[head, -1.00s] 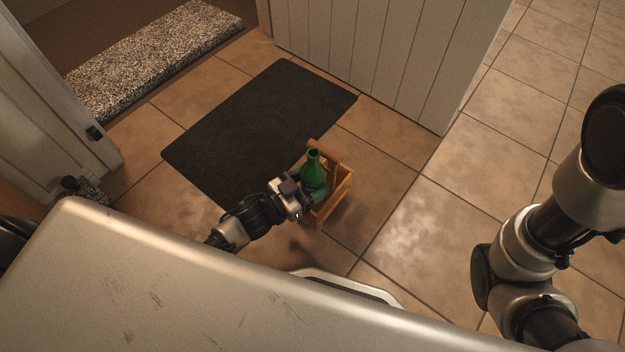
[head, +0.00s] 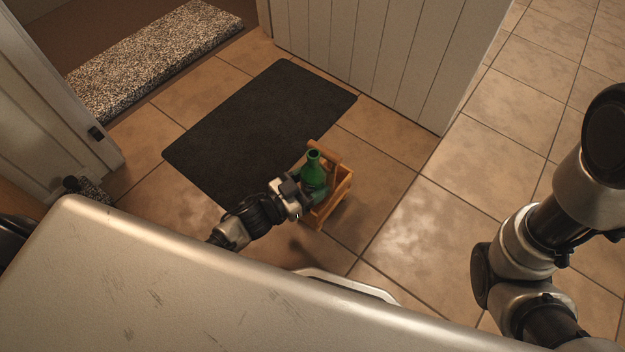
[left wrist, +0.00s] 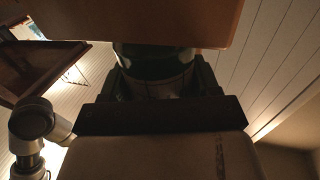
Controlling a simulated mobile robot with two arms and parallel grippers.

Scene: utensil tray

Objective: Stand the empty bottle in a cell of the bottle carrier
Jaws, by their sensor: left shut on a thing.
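The green bottle (head: 314,168) is upright at the wooden bottle carrier (head: 343,190), which stands on the tiled floor. My left gripper (head: 309,196) is shut on the bottle from the near left side. In the left wrist view the dark bottle (left wrist: 154,62) sits between the two fingers, with a wooden board (left wrist: 140,18) of the carrier across the top. The bottle's base is hidden by the gripper and the carrier, so I cannot tell whether it touches the cell floor. My right arm shows at the right, but its gripper is out of frame.
A dark mat (head: 260,125) lies on the floor behind and left of the carrier. A white panelled wall (head: 370,50) stands at the back. A speckled mat (head: 155,55) lies in the doorway. Open tiles (head: 440,220) lie to the right of the carrier.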

